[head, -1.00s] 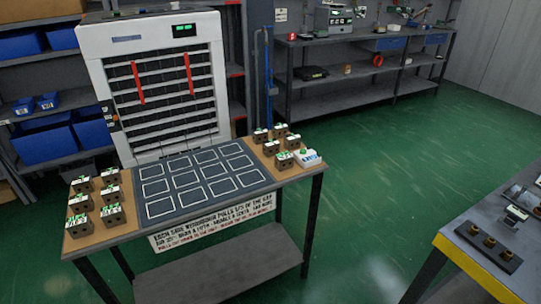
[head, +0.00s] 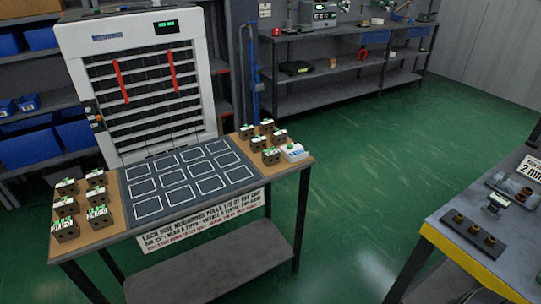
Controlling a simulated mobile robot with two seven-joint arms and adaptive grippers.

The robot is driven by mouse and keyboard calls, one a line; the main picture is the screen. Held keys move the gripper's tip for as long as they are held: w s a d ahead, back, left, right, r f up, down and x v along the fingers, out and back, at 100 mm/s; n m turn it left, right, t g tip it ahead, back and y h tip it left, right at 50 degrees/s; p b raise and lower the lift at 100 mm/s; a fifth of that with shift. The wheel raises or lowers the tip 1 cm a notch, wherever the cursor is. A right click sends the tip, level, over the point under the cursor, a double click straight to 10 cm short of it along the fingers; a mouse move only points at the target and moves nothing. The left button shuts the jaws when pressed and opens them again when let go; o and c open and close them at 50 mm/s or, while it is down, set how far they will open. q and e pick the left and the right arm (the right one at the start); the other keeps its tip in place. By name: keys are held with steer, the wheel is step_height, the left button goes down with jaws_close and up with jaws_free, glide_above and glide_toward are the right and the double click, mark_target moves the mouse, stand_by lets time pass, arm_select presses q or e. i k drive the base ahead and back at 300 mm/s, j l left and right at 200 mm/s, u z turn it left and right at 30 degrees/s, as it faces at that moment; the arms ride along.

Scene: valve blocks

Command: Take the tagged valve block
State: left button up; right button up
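Several small brown valve blocks with green and white tops stand on the wooden table. One group (head: 66,207) is at the table's left end, another group (head: 265,139) at its right end. Which block is the tagged one cannot be told at this size. A dark mat (head: 185,181) with white outlined rectangles lies between the groups, and its rectangles look empty. Neither of my grippers shows in the head view.
A white cabinet (head: 140,35) with shelves and two red strips stands behind the table. A yellow-edged bench (head: 455,251) with fittings is at the lower right. A grey shelf bench (head: 330,75) runs along the back. Green floor (head: 365,180) lies open between them.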

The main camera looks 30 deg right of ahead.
mark_target(272, 157)
steer(key=i+l, duration=0.2)
steer(key=i, duration=0.3)
steer(key=i+l+z, duration=0.1)
steer(key=i, duration=0.35)
steer(key=l, duration=0.1)
